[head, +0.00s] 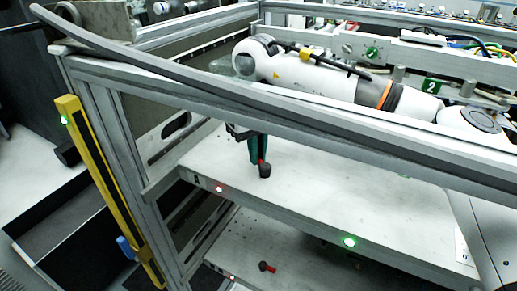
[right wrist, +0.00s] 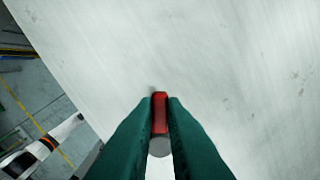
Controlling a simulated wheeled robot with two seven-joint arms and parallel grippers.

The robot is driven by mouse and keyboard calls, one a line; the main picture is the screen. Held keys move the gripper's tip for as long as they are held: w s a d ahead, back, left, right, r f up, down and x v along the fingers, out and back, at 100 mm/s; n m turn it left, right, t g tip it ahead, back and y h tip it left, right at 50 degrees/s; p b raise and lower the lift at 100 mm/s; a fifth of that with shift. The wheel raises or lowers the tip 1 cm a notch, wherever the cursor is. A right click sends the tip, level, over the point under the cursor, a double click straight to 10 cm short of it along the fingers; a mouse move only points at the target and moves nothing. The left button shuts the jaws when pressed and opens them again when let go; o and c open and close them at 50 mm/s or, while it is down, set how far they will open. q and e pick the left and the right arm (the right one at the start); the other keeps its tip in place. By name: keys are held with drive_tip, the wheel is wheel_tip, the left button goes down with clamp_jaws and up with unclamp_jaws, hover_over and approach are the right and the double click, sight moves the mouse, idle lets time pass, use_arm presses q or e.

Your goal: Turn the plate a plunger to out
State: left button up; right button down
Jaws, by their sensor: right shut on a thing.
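Plate A (head: 330,206) is the upper pale shelf plate, marked with a letter A at its front left corner. Its plunger (head: 265,171) stands near that corner as a dark knob with a red handle. My right gripper (head: 259,152) reaches down from behind the frame rail with green fingers and is shut on the red handle. In the right wrist view, the red handle (right wrist: 160,112) sits between the two green fingertips, with a grey round part below it. Which way the handle is turned is hard to tell in the head view. My left gripper is not in view.
A lower plate (head: 300,258) carries another plunger (head: 267,267) with a red handle. A red light (head: 219,189) and a green light (head: 349,242) show on plate A's front edge. A grey frame rail (head: 300,110) crosses above plate A. A yellow post (head: 108,190) stands left.

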idle(0.4)
drive_tip(key=c, duration=1.5)
unclamp_jaws()
wheel_tip(320, 180, up, 12)
drive_tip(key=shift+r+b, duration=0.1)
drive_tip(key=shift+b, duration=1)
